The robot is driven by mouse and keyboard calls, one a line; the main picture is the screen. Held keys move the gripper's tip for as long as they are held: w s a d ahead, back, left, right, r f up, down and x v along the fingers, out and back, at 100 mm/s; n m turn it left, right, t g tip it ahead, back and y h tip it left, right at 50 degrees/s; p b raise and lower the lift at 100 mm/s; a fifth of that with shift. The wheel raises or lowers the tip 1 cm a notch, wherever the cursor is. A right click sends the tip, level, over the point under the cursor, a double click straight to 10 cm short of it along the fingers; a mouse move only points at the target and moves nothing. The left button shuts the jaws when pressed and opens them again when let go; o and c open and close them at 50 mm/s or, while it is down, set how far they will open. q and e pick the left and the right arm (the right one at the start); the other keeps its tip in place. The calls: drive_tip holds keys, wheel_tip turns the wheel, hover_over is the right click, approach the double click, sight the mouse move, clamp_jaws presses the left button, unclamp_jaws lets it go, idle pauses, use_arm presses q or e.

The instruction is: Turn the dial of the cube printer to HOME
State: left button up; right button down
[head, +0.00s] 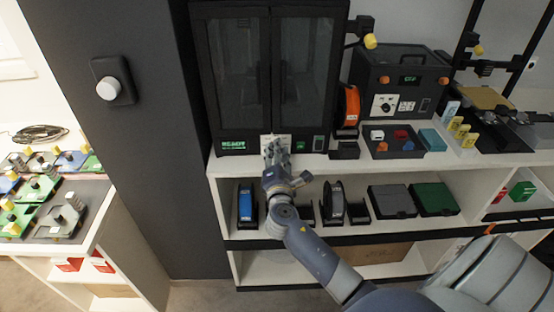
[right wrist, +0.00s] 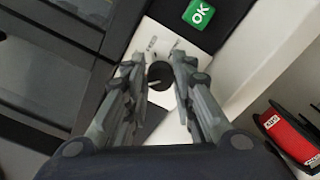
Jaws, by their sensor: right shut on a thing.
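The tall dark printer (head: 268,75) stands on the white shelf unit, with glazed doors and a green lit READY display (head: 232,146) low on its front. My right gripper (head: 271,146) is at the pale dial plate (head: 286,139) right of this display. In the right wrist view the round black dial (right wrist: 160,75) with a pale pointer line sits between the fingers of my right gripper (right wrist: 158,68), which is shut on it. Small marks on the plate (right wrist: 150,40) are too blurred to read, so the HOME mark cannot be told. My left gripper is out of view.
A green OK button (right wrist: 198,13) is close beside the dial plate. A red-orange spool (head: 350,106) stands right of the printer. Further right are a smaller dark box (head: 398,76) with its own dial and a tray (head: 388,152) of small coloured parts.

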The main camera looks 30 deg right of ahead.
drive_tip(key=m+b, duration=0.1)
drive_tip(key=m, duration=0.1)
drive_tip(key=m+b, duration=0.3)
drive_tip(key=shift+f+m, duration=0.25)
drive_tip(key=shift+m, duration=0.05)
drive_tip(key=shift+m+b, duration=1)
drive_tip(key=shift+m, duration=1)
drive_tip(key=shift+r, duration=0.1)
drive_tip(key=c, duration=1.3)
unclamp_jaws()
drive_tip(key=shift+d, duration=0.1)
drive_tip(key=shift+c, duration=0.2)
drive_tip(key=v, duration=1.2)
